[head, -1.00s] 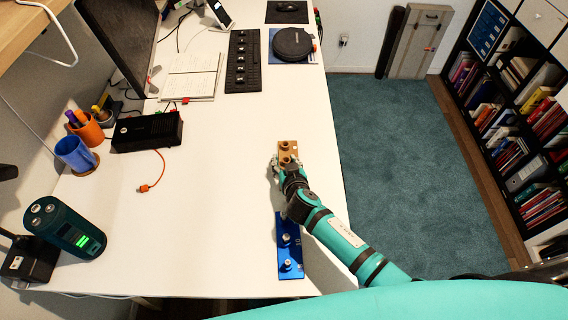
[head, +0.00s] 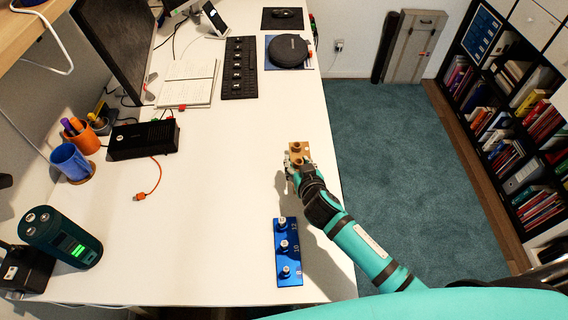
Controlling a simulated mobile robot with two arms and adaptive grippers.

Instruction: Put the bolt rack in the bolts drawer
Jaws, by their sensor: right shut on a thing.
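My right gripper (head: 297,165) is shut on a small brown rack (head: 298,149) with round dark tops, near the desk's right edge. A shadow to the left suggests it is held above the desk; the height is unclear. The fingers and wrist hide the rack's near end. A blue rack (head: 289,257) lies on the desk nearer to me, with three silver pieces standing in it and white numbers beside them. I cannot tell from looks alone which rack is the bolt rack. No drawer labelled for bolts shows. My left gripper is not in view.
The white desk (head: 215,215) is clear in its middle. A black box (head: 143,139) with an orange cable, cups and a dark green device (head: 62,236) stand left. A black keyboard (head: 239,68) and round dark disc (head: 288,50) lie farther back. A bookshelf (head: 515,110) stands right.

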